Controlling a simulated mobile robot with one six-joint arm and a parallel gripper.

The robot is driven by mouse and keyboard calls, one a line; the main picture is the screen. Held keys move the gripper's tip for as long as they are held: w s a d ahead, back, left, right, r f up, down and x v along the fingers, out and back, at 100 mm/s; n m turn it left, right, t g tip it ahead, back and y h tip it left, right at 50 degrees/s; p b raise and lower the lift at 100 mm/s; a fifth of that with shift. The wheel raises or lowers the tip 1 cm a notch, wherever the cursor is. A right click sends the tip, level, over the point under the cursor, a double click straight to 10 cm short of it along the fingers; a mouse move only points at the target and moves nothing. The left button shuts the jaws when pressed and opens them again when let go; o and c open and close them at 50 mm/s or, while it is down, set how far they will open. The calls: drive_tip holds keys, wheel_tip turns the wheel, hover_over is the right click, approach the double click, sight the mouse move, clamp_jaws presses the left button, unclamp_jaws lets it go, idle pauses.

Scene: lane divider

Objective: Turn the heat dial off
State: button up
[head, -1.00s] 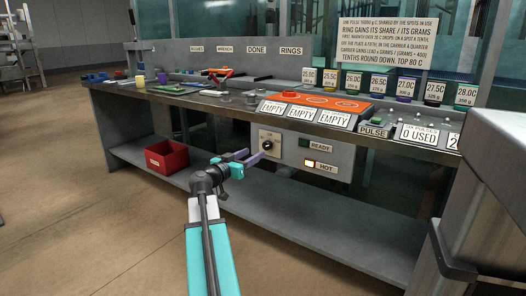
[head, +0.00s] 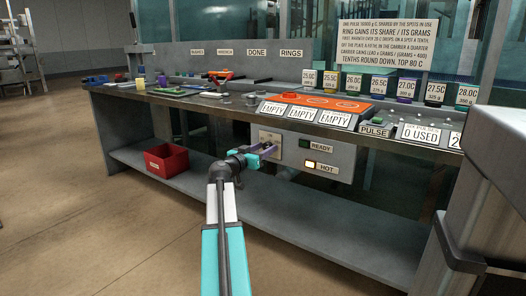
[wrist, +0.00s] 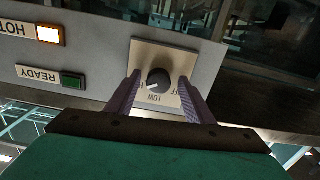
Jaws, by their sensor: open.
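The heat dial (wrist: 159,79) is a round black knob on a cream plate (wrist: 146,58) on the grey front panel. The wrist view shows it upside down, with LOW below the knob and part of OFF at the right. The knob's white mark points to the lower left in that view, away from OFF. My gripper (wrist: 158,84) is open, its two purple fingers on either side of the knob; I cannot tell whether they touch it. In the head view my gripper (head: 267,151) is at the panel and largely hides the dial.
The HOT lamp (head: 310,164) glows and the READY lamp (head: 304,144) is dark green. Above are the orange heater plate (head: 322,102), EMPTY signs and the bench edge. A red bin (head: 166,160) stands on the lower shelf at left. A grey cabinet (head: 490,200) is at right.

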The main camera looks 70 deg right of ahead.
drive_tip(key=c, duration=1)
drive_tip(key=shift+s+a+f, duration=0.1)
drive_tip(key=shift+a, duration=0.2)
drive_tip(key=shift+c, duration=0.2)
drive_tip(key=shift+d, duration=0.25)
